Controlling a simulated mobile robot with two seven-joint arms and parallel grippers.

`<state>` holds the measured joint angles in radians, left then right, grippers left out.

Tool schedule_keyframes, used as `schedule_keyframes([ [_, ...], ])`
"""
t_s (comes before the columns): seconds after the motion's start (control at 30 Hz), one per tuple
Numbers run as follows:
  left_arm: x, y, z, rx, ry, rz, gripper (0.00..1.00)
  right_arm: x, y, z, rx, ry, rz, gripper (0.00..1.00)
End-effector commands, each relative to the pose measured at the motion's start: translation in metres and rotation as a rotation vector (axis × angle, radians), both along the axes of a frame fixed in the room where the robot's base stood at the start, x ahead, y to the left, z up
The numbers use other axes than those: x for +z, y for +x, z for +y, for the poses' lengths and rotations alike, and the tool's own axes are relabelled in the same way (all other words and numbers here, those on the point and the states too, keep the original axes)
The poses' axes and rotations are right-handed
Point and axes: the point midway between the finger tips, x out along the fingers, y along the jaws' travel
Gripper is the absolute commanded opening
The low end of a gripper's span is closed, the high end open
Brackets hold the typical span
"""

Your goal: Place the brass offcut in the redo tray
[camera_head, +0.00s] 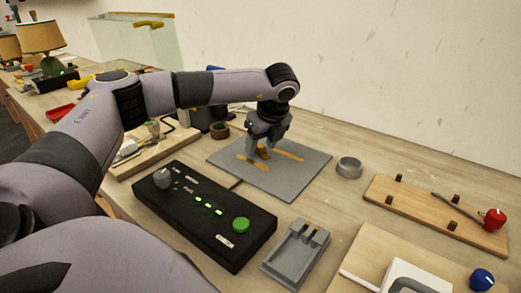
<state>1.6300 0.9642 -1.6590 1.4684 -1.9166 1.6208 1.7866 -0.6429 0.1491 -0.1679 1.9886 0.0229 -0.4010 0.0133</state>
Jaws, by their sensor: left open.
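My left gripper (265,150) reaches down over a flat grey mat (300,172), its fingers apart. A small brass-coloured piece (263,154), likely the brass offcut, shows at the fingertips. I cannot tell whether the fingers touch it. Orange-yellow strips (288,155) lie on the mat to either side of the gripper. A red tray (60,114) is partly visible at the far left, beyond my arm; I cannot tell whether it is the redo tray. My right gripper is not in view.
A black control box (205,215) with a green button (241,224) lies in front of the mat. A grey fixture (295,255), a grey ring (349,167) and a wooden board (437,212) with pegs stand to the right. A lamp (40,40) stands back left.

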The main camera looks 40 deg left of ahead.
Motion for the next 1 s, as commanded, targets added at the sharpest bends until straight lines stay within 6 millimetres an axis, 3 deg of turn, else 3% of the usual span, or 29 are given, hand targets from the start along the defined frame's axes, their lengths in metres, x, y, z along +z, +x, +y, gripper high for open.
schedule_keyframes([
  [0.07,0.000,0.000,0.000,0.001,0.000,0.000,0.53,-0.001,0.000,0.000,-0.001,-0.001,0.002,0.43],
  [0.1,0.000,0.000,0.000,0.001,0.000,0.000,0.47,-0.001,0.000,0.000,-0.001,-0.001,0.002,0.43],
  [0.23,0.000,0.000,0.000,0.001,0.000,0.000,0.04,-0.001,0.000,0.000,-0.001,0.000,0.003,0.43],
  [0.27,0.000,0.000,0.000,0.001,0.000,0.000,0.00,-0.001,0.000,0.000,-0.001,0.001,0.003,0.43],
  [0.67,0.005,0.000,0.000,0.000,-0.001,-0.002,0.00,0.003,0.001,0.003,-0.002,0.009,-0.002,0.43],
  [0.87,0.028,0.001,0.000,0.002,-0.001,-0.004,0.00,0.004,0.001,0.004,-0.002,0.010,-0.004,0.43],
  [1.0,0.059,0.001,0.000,0.002,-0.003,-0.006,0.00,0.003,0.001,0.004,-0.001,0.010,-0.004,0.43],
])
